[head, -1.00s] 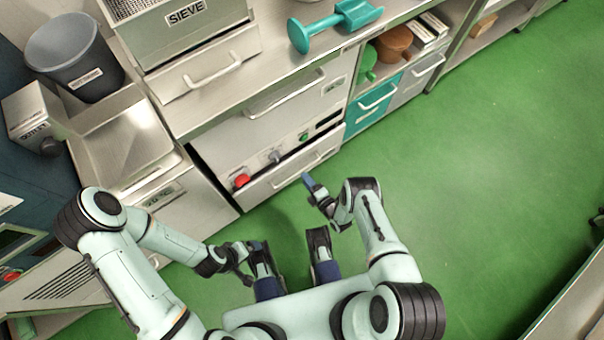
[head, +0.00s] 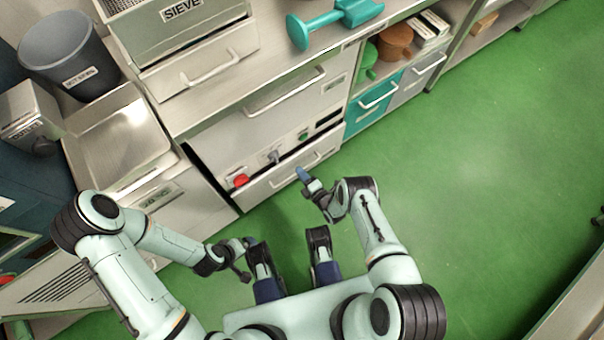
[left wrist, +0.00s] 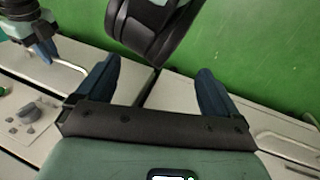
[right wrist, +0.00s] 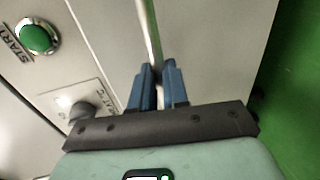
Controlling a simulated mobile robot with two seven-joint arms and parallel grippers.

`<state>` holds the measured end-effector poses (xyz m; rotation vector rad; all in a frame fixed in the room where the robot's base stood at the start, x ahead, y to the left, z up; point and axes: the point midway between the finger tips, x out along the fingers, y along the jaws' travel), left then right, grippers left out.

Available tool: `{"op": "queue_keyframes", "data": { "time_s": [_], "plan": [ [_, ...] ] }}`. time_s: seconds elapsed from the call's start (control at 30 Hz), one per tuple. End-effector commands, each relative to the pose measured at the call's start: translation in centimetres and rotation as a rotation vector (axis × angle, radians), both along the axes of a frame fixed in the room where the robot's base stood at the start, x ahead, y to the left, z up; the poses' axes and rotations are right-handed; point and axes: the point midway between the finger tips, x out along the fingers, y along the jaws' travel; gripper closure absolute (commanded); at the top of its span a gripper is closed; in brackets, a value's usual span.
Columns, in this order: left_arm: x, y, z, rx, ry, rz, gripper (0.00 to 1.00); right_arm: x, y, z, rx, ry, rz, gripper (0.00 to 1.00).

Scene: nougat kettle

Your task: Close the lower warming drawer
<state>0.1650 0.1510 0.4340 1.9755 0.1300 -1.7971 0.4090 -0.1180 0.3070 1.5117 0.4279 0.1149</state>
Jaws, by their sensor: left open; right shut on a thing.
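The lower warming drawer (head: 285,180) is a pale metal front low in the counter, below a control panel. A narrow dark gap along its top edge shows it slightly out. My right gripper (head: 301,174) is at its bar handle (head: 316,160). In the right wrist view my right gripper (right wrist: 157,75) is shut on the handle (right wrist: 150,35). My left gripper (head: 246,258) is away from the drawer, low in the head view. In the left wrist view my left gripper (left wrist: 153,80) is open and empty.
Above is an upper drawer (head: 270,105). A teal drawer (head: 370,105) stands to the right. Open green floor (head: 470,180) lies to the right.

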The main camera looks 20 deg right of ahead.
Motion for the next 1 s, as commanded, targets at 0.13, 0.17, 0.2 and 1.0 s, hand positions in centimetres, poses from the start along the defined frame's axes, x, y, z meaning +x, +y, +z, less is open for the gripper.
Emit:
{"op": "queue_keyframes", "data": {
  "time_s": [0.13, 0.17, 0.2, 1.0],
  "plan": [
    [1.4, 0.8, -1.4, 0.019, -0.037, 0.016, 0.05, 2.2, 0.8, -0.2, 0.000, -0.005, 0.002, 1.00],
    [1.8, 0.9, -1.6, 0.023, -0.044, 0.019, 0.05, 2.6, 0.9, -0.1, 0.001, -0.005, 0.001, 1.00],
    [2.1, 1.1, -1.8, 0.027, -0.053, 0.023, 0.05, 2.9, 1.0, -0.1, 0.001, -0.005, 0.000, 1.00],
    [1.5, 0.7, -0.9, 0.019, -0.038, 0.015, 0.05, 1.8, 0.6, 0.4, -0.001, 0.001, -0.001, 0.60]
  ]
}}
